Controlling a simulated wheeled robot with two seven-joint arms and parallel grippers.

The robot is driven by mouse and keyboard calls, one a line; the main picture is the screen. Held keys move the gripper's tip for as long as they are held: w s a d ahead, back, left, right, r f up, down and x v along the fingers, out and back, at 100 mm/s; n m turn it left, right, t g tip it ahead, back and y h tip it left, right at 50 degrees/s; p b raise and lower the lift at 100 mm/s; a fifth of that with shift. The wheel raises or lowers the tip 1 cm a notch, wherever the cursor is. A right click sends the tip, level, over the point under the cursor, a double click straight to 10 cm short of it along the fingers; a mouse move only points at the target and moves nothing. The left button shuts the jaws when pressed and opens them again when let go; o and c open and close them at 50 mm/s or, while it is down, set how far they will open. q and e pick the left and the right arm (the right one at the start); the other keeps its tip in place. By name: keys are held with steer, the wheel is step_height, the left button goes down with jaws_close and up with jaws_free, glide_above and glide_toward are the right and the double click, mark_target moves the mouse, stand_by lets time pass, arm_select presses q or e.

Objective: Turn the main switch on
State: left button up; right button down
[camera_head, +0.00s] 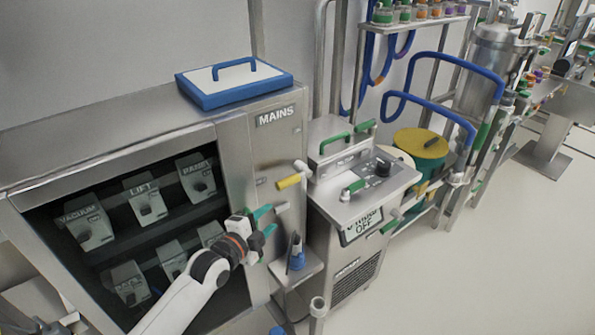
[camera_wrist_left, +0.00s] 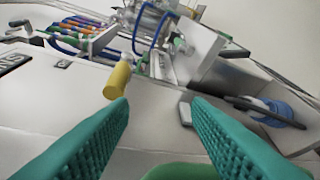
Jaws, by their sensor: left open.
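The main switch shows as a lever with a yellow handle (camera_head: 288,182) on the right front edge of the steel cabinet, below a MAINS label (camera_head: 275,116). The yellow handle points left in the head view. My left gripper (camera_head: 268,221) is open and empty, with teal fingers, just below and left of the handle. In the left wrist view, the yellow handle (camera_wrist_left: 117,80) stands just beyond the tip of the left-hand finger, not between the fingers of my gripper (camera_wrist_left: 160,104). I cannot tell whether they touch.
The open cabinet (camera_head: 100,135) holds several switch boxes labelled VACUUM, LIFT and PANEL among others. A blue-rimmed lid (camera_head: 235,82) lies on top. A steel machine (camera_head: 350,205) with an OFF sign stands close on the right. A small shelf (camera_head: 297,270) with a blue item sits below.

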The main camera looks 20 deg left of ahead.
arm_select(q)
steer(key=m+t, duration=0.1)
glide_toward(291, 178)
step_height(291, 178, down, 2)
steer(key=a, duration=0.1)
steer(key=shift+m+h, duration=0.3)
steer(key=shift+h, duration=0.1)
steer(key=x, duration=0.3)
steer(key=p+x, duration=0.1)
steer(key=x, duration=0.7)
steer(key=shift+w+r, duration=0.25)
steer(key=shift+w, duration=0.05)
steer(key=shift+a, duration=0.1)
jaws_close()
